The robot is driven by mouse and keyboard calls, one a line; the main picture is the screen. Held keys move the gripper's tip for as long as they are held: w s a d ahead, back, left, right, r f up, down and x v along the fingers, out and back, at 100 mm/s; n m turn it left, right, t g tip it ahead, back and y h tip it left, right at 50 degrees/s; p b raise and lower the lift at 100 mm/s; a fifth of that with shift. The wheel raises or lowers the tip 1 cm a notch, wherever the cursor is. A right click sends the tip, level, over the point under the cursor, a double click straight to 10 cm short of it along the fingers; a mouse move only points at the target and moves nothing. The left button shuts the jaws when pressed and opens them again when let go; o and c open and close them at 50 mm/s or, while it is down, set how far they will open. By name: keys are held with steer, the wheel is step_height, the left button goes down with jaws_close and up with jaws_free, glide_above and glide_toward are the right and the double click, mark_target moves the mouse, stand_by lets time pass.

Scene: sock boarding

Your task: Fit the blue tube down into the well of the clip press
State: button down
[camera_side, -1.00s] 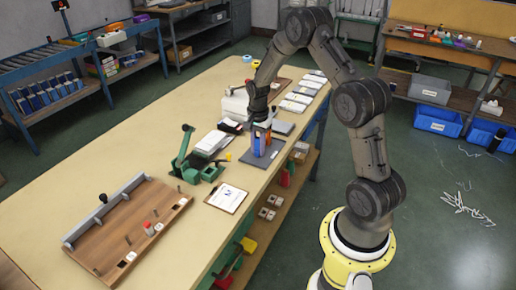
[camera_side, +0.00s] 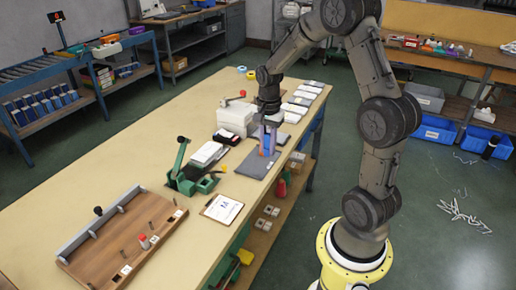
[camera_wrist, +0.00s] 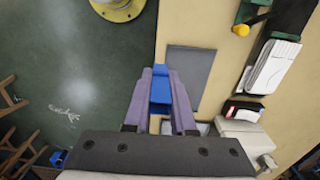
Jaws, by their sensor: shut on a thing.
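My gripper (camera_side: 269,150) is shut on the blue tube (camera_wrist: 160,92), which shows between the two purple fingers in the wrist view. In the side view the fingers largely hide the tube. My gripper points down over the grey mat (camera_side: 247,170) near the table's right edge; I cannot tell whether the tube touches the mat. A green lever press (camera_side: 182,181), which looks like the clip press, stands left of the mat, apart from my gripper. Its black-ended lever is raised. Part of it shows at the top right of the wrist view (camera_wrist: 247,14). I cannot make out its well.
A white machine (camera_side: 236,119) stands just behind and left of my gripper. A clipboard (camera_side: 222,209) lies in front of the press. A wooden board (camera_side: 105,250) with pegs is at the near left. The table's left middle is clear.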

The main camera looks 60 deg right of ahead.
steer(key=s+a+r, duration=0.3)
steer(key=s, duration=0.2)
steer(key=w+a+f+n, duration=0.3)
steer(key=a+n, duration=0.1)
steer(key=a, duration=0.1)
steer(key=w+a+f+n, duration=0.4)
steer(key=a, duration=0.1)
steer(key=w+a+f+n, duration=0.3)
steer(key=a+n, duration=0.2)
steer(key=shift+w+f, duration=0.2)
steer(key=shift+w, duration=0.2)
steer(key=n, duration=0.1)
steer(key=w+n, duration=0.2)
steer(key=shift+a+f, duration=0.25)
steer(key=shift+f, duration=0.05)
steer(key=shift+w+r+n, duration=0.1)
steer(key=shift+w+n, duration=0.15)
steer(key=shift+n, duration=0.75)
steer(key=shift+s+m, duration=0.15)
steer(key=shift+m, duration=0.65)
steer(key=m, duration=0.2)
steer(key=shift+w+r+m, duration=0.2)
steer(key=shift+r+m, duration=0.2)
steer(key=w+d+r+m, duration=0.6)
steer(key=w+m, duration=0.1)
steer(key=m, duration=0.6)
steer(key=shift+m, duration=0.3)
steer(key=shift+w, duration=0.1)
